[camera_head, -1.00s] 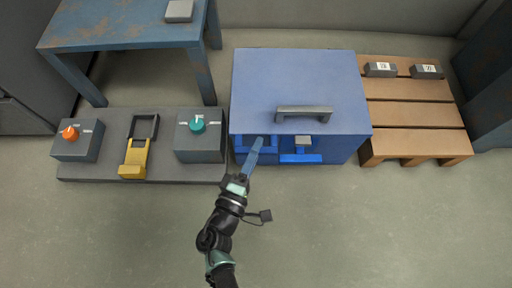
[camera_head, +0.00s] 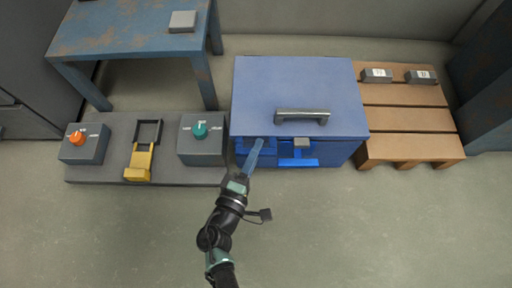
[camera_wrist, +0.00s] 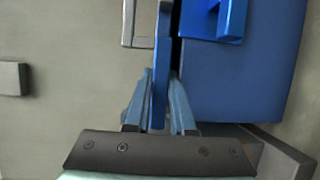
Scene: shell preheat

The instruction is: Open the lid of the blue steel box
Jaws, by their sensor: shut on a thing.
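The blue steel box (camera_head: 300,85) stands on the floor at the centre of the head view, its lid closed. A grey handle (camera_head: 302,115) sits on the lid near the front edge. My gripper (camera_head: 258,145) is at the box's front left. In the wrist view my gripper (camera_wrist: 159,95) is shut on a narrow bright blue bar (camera_wrist: 162,60), apparently a latch part, beside the box face (camera_wrist: 245,90). A second bright blue latch (camera_head: 297,161) shows on the front, right of my gripper. My fingers partly hide the gripped part in the head view.
A grey platform (camera_head: 112,175) on the left carries two switch boxes (camera_head: 84,145) (camera_head: 203,147) and a yellow-handled clamp (camera_head: 140,160). A wooden pallet (camera_head: 405,115) stands close on the right. A rusty blue table (camera_head: 130,35) is behind left. Front floor is clear.

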